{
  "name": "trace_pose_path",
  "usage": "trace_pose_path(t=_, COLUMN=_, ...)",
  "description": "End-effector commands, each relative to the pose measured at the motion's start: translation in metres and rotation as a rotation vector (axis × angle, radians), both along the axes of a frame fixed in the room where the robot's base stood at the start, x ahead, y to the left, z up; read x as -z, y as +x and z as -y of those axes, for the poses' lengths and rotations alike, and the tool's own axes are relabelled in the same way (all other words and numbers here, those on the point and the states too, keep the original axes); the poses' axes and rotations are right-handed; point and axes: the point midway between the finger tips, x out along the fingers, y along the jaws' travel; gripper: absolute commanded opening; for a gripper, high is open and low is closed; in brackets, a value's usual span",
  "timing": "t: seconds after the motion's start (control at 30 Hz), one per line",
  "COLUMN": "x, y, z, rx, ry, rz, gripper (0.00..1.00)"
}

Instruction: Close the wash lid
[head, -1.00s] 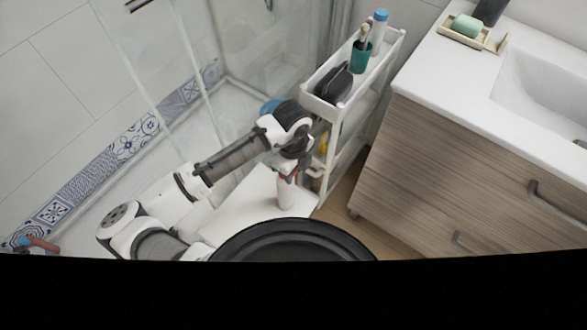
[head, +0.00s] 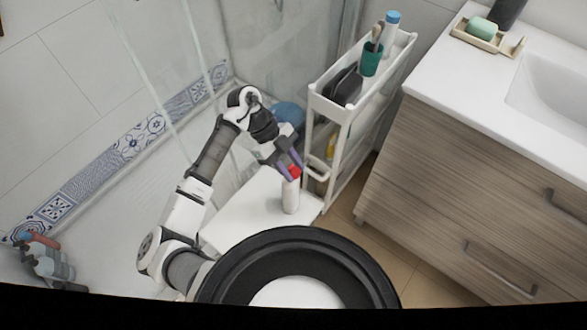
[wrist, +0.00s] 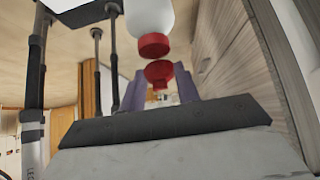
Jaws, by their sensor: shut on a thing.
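The wash is a white bottle (head: 290,197) standing upright on the white surface beside the cart in the head view. In the wrist view the bottle (wrist: 150,16) shows at the top, with a red collar (wrist: 153,44) at its end. The red lid (wrist: 160,72) shows apart from the collar, with a narrow gap between them; whether a hinge joins them is hidden. My gripper (head: 289,170) is at the top of the bottle, its purple fingers on either side of the red lid. In the wrist view my gripper (wrist: 159,84) is shut on the lid.
A white cart (head: 343,113) stands right behind the bottle, with a green cup (head: 371,62) and a dark item on top. A wooden vanity (head: 470,190) is at the right. The glass shower screen is behind my arm. The white surface (head: 240,215) left of the bottle is clear.

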Motion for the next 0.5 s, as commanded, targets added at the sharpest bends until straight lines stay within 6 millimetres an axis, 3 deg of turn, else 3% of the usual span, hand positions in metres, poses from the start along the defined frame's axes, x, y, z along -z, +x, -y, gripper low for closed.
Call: trace_pose_path(t=0.5, x=0.0028, y=0.0023, z=-0.0037, rx=-0.001, ry=-0.087, rz=-0.067, gripper=0.09)
